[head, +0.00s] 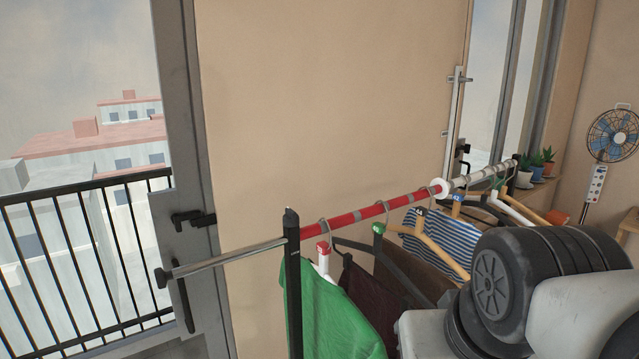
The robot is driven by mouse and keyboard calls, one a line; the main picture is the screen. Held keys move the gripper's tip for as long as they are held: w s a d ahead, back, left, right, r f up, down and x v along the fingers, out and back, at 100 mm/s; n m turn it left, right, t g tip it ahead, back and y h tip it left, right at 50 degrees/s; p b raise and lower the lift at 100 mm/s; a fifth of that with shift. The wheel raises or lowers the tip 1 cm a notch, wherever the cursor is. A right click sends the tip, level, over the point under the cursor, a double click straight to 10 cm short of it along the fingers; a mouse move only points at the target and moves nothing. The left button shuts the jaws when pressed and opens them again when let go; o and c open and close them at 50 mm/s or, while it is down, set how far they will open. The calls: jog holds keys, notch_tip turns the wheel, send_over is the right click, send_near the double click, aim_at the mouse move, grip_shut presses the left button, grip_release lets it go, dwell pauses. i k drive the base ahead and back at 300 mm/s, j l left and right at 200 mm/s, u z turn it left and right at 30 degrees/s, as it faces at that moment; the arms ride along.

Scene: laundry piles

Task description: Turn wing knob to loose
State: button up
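A clothes rack with a red rail (371,211) runs from the lower left toward the back right. A white round collar (440,188) sits on the rail where the red part meets a white part. A bare metal rod sticks out at the near left and ends in a black cap (161,277). A black upright post (292,280) carries the rail. I cannot make out a clear wing knob; any on the lower rack is hidden or out of frame. My arm's dark and grey links fill the lower right. My gripper is not in view.
A green shirt (325,312), dark garments and a striped cloth (442,240) hang from the rail, close to my arm. A balcony railing (85,265) and a door frame with a black handle (190,218) are at left. Potted plants and a fan (612,133) stand at back right.

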aim_at(290, 218)
jog(key=j+z, duration=0.15)
jog(key=z, duration=0.25)
jog(key=l+u, duration=0.25)
jog(key=l, duration=0.3)
jog(key=l+u, duration=0.25)
jog(key=l, duration=0.25)
jog(key=i+j+u, duration=0.1)
jog(key=u, duration=0.2)
jog(key=i+j+u, duration=0.1)
jog(key=u, duration=0.25)
jog(key=i+l, duration=0.05)
